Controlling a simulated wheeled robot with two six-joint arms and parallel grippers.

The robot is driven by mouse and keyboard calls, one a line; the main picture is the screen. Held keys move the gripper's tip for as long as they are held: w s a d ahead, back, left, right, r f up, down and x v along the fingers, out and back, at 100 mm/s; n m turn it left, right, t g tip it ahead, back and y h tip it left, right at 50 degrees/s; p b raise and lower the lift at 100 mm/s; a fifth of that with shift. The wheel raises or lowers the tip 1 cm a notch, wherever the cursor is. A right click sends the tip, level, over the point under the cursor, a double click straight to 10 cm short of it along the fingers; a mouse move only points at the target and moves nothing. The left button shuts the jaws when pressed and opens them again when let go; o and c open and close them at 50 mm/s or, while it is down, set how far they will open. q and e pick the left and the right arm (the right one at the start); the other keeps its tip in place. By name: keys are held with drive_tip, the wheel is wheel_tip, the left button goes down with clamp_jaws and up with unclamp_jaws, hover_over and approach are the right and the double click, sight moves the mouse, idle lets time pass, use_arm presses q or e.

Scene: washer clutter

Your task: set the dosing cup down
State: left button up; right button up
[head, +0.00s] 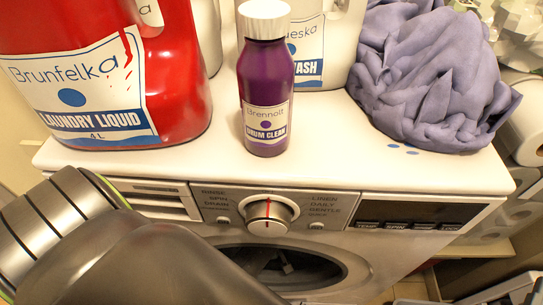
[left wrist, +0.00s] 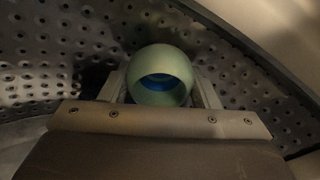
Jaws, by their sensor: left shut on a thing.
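The dosing cup (left wrist: 165,62) is a round, pale green cup with a dark opening and something blue inside. It shows in the left wrist view, between the two fingers of my left gripper (left wrist: 161,88), which is shut on it. Cup and gripper are inside the washer's perforated metal drum (left wrist: 55,55). I cannot tell whether the cup touches the drum wall. In the head view my left arm covers the lower left, and the cup cannot be made out. My right gripper is in neither view.
The washer (head: 350,170) has its round door opening (head: 325,270) below the dial (head: 268,213). On top stand a red laundry jug (head: 185,70), a purple bottle (head: 266,80), a white jug (head: 325,50) and a heap of lilac cloth (head: 430,80). The top's front strip is clear.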

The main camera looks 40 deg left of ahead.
use_arm(q)
drive_tip(key=o, duration=1.1)
drive_tip(key=shift+f, duration=0.1)
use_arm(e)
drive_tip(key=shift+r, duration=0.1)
